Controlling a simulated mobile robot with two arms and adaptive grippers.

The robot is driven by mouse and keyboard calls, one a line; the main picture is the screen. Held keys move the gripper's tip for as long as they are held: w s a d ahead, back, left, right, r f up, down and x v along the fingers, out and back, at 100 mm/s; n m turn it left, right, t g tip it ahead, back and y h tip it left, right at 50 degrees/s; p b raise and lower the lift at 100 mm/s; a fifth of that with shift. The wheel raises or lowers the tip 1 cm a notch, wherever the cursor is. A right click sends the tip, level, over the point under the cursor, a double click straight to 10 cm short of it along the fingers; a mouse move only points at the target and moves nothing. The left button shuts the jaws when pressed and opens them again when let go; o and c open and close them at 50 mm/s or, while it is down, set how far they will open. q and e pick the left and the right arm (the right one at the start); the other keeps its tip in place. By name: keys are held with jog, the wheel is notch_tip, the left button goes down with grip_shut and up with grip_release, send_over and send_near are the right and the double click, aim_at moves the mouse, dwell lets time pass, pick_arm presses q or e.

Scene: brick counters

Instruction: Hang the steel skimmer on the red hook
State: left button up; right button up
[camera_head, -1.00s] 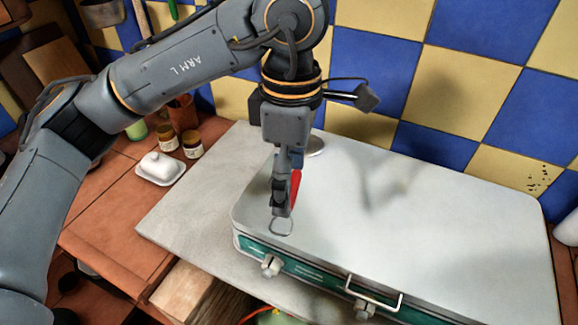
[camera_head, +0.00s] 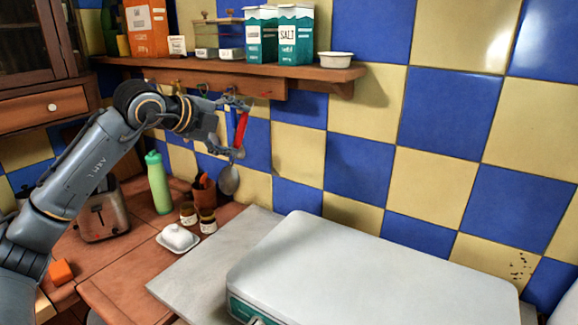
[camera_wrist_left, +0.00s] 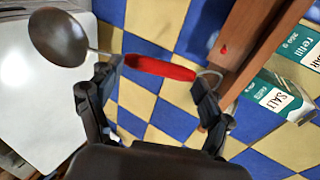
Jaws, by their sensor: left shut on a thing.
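The steel skimmer has a red handle (camera_head: 241,128) and a dark round bowl (camera_head: 229,180). My left gripper (camera_head: 236,126) is shut on it and holds it off the counter, with the bowl hanging down and the wire loop up. In the left wrist view the red handle (camera_wrist_left: 160,68) spans between the fingers, the bowl (camera_wrist_left: 58,37) is at upper left and the wire loop (camera_wrist_left: 209,78) is by the right finger. The red hook (camera_wrist_left: 223,50) shows as a small red spot on the wooden rail, apart from the loop. My right gripper is not in view.
The wooden shelf (camera_head: 330,72) carries boxes, a salt carton (camera_head: 295,33) and a white bowl (camera_head: 336,59) above the rail. The grey appliance lid (camera_head: 370,270) is clear.

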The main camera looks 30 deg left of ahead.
aim_at(244, 117)
pick_arm(q)
jog(key=shift+n+t+y, duration=0.3)
jog(key=shift+n+y, duration=0.2)
jog(key=shift+w+a+r+p, duration=0.15)
jog(key=shift+w+a+p, duration=0.05)
jog(key=shift+w+p, duration=0.65)
jog(key=shift+w+a+r+p, duration=0.2)
jog(key=shift+w+p, duration=0.5)
jog(key=shift+w, duration=0.25)
jog(key=shift+w+a+r+p, duration=0.15)
jog(key=shift+w+a+p, duration=0.05)
jog(key=shift+w+p, duration=0.65)
jog(key=shift+r+p+x, duration=0.15)
jog(key=shift+p+x, duration=0.3)
jog(key=shift+x, duration=0.85)
jog(key=shift+r+p+x, duration=0.1)
jog(key=shift+p+x, duration=0.3)
jog(key=shift+x, duration=0.9)
jog(key=shift+w, duration=0.1)
jog(key=o, duration=1.2)
